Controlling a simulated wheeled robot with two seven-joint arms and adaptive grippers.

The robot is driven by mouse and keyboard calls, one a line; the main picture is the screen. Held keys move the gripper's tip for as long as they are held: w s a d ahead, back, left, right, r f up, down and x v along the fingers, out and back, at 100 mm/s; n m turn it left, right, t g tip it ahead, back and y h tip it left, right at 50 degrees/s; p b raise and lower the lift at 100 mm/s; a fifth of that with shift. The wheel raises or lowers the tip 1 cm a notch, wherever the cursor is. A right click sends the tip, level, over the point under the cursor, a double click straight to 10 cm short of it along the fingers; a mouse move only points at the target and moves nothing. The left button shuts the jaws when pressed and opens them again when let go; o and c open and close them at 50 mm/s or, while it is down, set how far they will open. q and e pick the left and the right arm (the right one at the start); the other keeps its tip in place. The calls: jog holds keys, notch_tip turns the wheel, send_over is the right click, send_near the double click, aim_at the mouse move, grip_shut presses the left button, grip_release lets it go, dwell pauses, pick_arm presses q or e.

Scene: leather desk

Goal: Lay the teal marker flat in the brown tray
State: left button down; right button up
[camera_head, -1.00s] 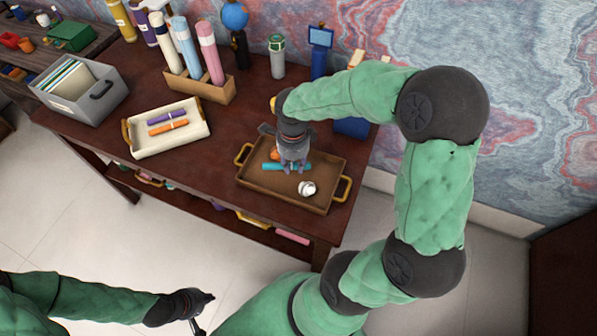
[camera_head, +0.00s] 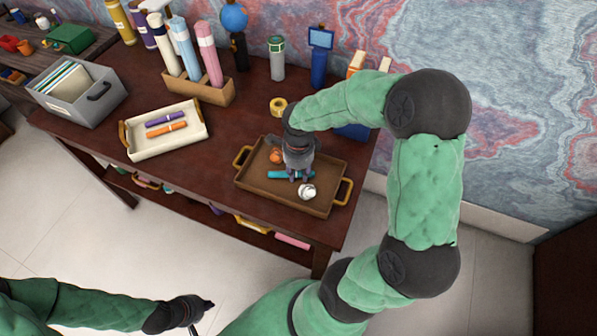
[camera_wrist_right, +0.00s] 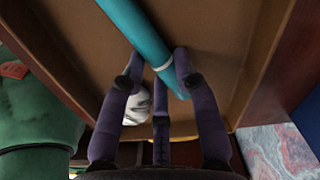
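The teal marker (camera_head: 283,175) is over the floor of the brown tray (camera_head: 262,196), its length running left to right. It looks level; I cannot tell whether it touches the tray floor. My right gripper (camera_head: 299,175) points down with its fingers around the marker's right part. In the right wrist view the marker (camera_wrist_right: 142,33) runs diagonally between the fingers of the gripper (camera_wrist_right: 159,75), with a pale ring near its end. My left gripper (camera_head: 197,313) is low at the left, away from the desk, its fingers barely visible.
A silver-white ball (camera_head: 307,191) and an orange item (camera_head: 276,157) are in the brown tray near the marker. A cream tray (camera_head: 148,146) holds purple and orange markers. A yellow tape roll (camera_head: 278,106) lies behind. Bare desk separates the trays.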

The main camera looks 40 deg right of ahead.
aim_at(298, 174)
jog(key=o, duration=0.4)
jog(key=shift+c, duration=0.2)
jog(key=shift+r, duration=0.15)
notch_tip(298, 174, up, 12)
jog(key=p, duration=0.4)
dwell(0.3)
